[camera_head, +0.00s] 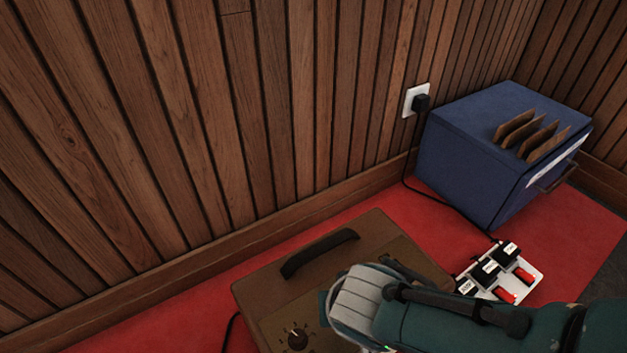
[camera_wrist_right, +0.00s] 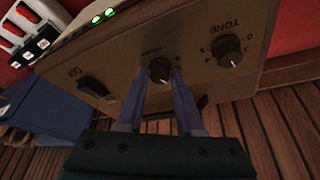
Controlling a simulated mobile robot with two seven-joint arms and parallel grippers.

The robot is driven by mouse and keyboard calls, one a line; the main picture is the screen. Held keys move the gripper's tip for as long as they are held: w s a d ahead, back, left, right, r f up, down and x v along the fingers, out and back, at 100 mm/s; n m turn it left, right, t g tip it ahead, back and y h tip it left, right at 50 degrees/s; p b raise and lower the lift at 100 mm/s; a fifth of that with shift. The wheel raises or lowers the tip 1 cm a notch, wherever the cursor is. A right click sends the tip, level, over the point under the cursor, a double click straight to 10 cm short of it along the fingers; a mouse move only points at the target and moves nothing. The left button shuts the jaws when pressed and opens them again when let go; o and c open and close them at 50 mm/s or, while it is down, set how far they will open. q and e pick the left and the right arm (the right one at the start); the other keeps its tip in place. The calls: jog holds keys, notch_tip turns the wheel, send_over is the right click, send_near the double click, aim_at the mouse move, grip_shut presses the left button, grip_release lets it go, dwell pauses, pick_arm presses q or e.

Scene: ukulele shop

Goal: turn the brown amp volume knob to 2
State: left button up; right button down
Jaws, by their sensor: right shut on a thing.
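The brown amp (camera_head: 345,265) stands on the red floor covering with a black handle on top. My right arm covers part of it in the head view. In the right wrist view the amp panel (camera_wrist_right: 205,85) appears upside down. My right gripper (camera_wrist_right: 161,77) has its two blue fingers shut on the dark volume knob (camera_wrist_right: 160,68). Its label and pointer are too small to read. The tone knob (camera_wrist_right: 229,50) sits beside it, free of the gripper, and also shows in the head view (camera_head: 297,338). The volume knob is hidden behind my arm there. My left gripper is out of view.
A black switch (camera_wrist_right: 92,87) is on the amp panel. A wood-slat wall (camera_head: 210,120) with a plugged outlet (camera_head: 412,98) closes off the back.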

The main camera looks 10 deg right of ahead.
jog(key=shift+f+m, duration=0.1)
jog(key=shift+m, duration=0.4)
jog(key=c, duration=0.6)
grip_release()
jog(key=shift+o, duration=0.2)
jog(key=p+v, duration=1)
jog(key=shift+a, duration=0.15)
